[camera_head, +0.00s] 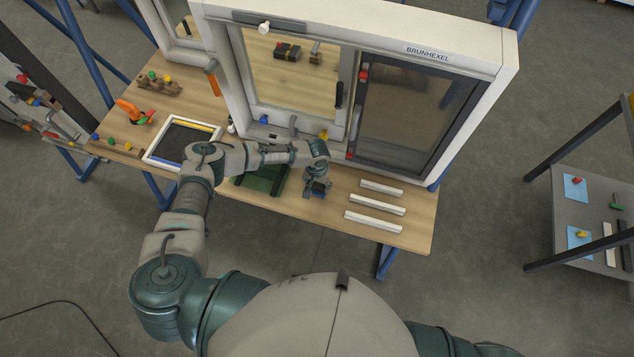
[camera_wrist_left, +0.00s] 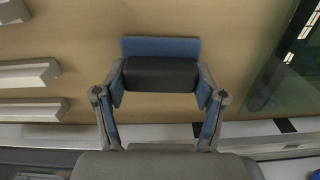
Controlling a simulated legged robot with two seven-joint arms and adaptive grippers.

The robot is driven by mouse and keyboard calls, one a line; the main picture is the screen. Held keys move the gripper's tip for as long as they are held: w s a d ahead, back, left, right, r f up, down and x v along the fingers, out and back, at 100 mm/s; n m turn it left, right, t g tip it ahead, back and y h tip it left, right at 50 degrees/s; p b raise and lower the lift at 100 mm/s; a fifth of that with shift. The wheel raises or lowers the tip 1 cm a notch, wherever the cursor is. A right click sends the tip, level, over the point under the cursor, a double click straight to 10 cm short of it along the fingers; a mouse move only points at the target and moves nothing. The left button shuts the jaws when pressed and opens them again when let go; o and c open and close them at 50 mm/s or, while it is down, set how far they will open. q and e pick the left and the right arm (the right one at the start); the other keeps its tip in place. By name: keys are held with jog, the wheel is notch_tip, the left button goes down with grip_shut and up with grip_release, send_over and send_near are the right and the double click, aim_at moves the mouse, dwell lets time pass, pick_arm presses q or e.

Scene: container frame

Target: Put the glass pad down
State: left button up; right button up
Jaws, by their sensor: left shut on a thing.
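The glass pad (camera_wrist_left: 160,73) looks like a dark grey block with a flat blue plate (camera_wrist_left: 160,46) at its far edge. My left gripper (camera_head: 317,187) points down over the front of the wooden table. In the left wrist view, the fingers of this gripper (camera_wrist_left: 161,88) are shut on the two ends of the pad. The pad is close to the tabletop; I cannot tell whether it touches it. In the head view the gripper hides part of the pad. My right gripper is out of view.
A white window frame (camera_head: 420,52) stands behind the gripper. A green holder (camera_head: 262,181) is just left of it, then a white-rimmed tray (camera_head: 150,157). Several white bars (camera_head: 378,204) lie to the right. The wooden table (camera_head: 415,236) has bare wood around the pad.

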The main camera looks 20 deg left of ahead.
pick_arm(q)
jog(key=shift+a, duration=0.1)
jog(key=o, duration=1)
jog(key=shift+f, duration=0.1)
jog(key=r, duration=0.1)
jog(key=r+b, duration=0.1)
jog(key=r, duration=0.3)
jog(key=shift+w+d+b, duration=0.1)
jog(key=shift+d+b, duration=0.15)
jog(key=shift+b, duration=0.15)
notch_tip(320, 180, up, 12)
jog(key=shift+r, duration=0.1)
